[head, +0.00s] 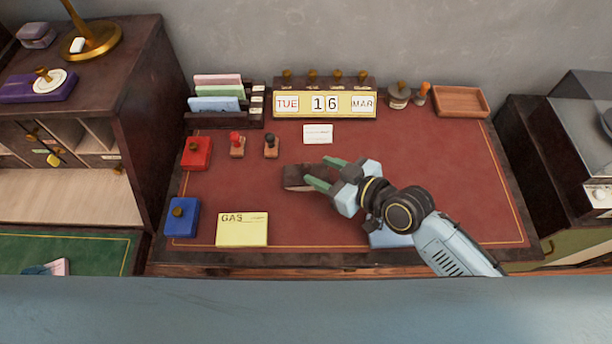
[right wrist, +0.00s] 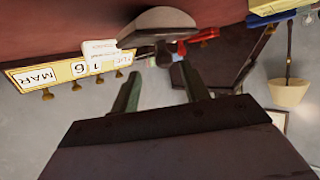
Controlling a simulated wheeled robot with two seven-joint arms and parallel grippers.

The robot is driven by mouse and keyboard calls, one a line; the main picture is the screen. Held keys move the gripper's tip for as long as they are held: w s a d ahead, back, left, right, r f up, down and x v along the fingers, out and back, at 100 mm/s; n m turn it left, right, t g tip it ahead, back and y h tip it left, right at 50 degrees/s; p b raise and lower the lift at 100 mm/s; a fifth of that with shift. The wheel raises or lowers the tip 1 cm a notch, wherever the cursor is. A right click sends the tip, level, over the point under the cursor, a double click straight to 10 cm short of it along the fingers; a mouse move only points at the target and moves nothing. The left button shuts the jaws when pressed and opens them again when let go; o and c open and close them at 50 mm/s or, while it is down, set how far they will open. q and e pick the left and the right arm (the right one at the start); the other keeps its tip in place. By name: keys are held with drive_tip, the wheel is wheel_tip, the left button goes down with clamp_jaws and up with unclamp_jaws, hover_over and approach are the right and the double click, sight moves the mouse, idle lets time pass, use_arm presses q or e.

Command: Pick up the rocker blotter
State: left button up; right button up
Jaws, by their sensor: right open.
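The rocker blotter (head: 298,178) is a dark brown block lying on the red desk top (head: 400,155), near its middle. My right gripper (head: 327,173) is open, with its green fingers pointing left at the blotter's right end. In the head view the fingertips overlap that end, and I cannot tell whether they touch it. In the right wrist view a rounded grey-and-brown body, seemingly the blotter (right wrist: 155,20), is beyond the open fingers (right wrist: 160,70). My left gripper is not in view.
Two small stamps (head: 237,149) stand left of the blotter, with a white card (head: 318,134) behind it. A yellow GAS card (head: 242,230) lies front left. The date display (head: 325,104) stands at the back. A pale blue item (head: 390,239) is partly under my arm. The desk's right side is clear.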

sight(310, 168)
drive_tip(key=x, duration=0.5)
drive_tip(key=shift+s+a+b, duration=0.2)
drive_tip(key=shift+a+b, duration=0.05)
drive_tip(key=shift+b, duration=0.1)
clamp_jaws()
